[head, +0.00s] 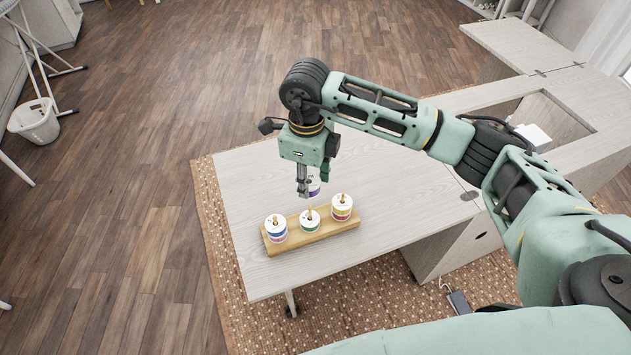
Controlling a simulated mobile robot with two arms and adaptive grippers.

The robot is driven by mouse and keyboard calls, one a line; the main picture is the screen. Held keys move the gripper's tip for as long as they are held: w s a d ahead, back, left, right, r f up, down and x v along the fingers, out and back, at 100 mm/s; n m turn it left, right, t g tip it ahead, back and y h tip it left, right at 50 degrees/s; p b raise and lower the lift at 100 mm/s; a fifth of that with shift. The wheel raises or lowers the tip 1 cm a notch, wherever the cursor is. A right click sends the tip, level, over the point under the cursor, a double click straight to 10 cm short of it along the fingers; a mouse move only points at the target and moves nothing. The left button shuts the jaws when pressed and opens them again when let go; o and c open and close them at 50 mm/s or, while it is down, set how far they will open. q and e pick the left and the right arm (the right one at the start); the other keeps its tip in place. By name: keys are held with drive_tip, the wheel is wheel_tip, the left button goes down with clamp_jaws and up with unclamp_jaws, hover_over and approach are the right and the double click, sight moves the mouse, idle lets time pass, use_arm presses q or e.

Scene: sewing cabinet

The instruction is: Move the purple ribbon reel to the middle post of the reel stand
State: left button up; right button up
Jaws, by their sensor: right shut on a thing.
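The wooden reel stand (328,233) lies on the pale tabletop. Its left post carries white-topped reels with blue-purple and pink bands (276,230). Whether the reel touches the post top is hard to tell. My left gripper is not in view.
The tabletop (390,190) is clear to the right of the stand and behind it. A cabinet opening with a white item (534,136) is at the far right. A woven rug (222,262) lies under the table.

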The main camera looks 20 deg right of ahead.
drive_tip(key=b, duration=0.2)
hover_over(309, 206)
wheel_tip(309, 206, down, 5)
drive_tip(key=shift+r, duration=0.4)
drive_tip(key=shift+f, duration=0.1)
drive_tip(key=shift+f+b, duration=0.4)
drive_tip(key=shift+b, duration=0.05)
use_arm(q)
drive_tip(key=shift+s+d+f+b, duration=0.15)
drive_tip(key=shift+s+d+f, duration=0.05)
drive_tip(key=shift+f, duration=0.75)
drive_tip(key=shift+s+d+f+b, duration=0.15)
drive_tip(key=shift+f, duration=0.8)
use_arm(e)
drive_tip(key=shift+f, duration=0.25)
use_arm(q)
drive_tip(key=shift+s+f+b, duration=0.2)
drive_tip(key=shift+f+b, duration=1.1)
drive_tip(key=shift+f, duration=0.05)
use_arm(e)
drive_tip(key=shift+f, duration=1.5)
drive_tip(key=o, duration=1.1)
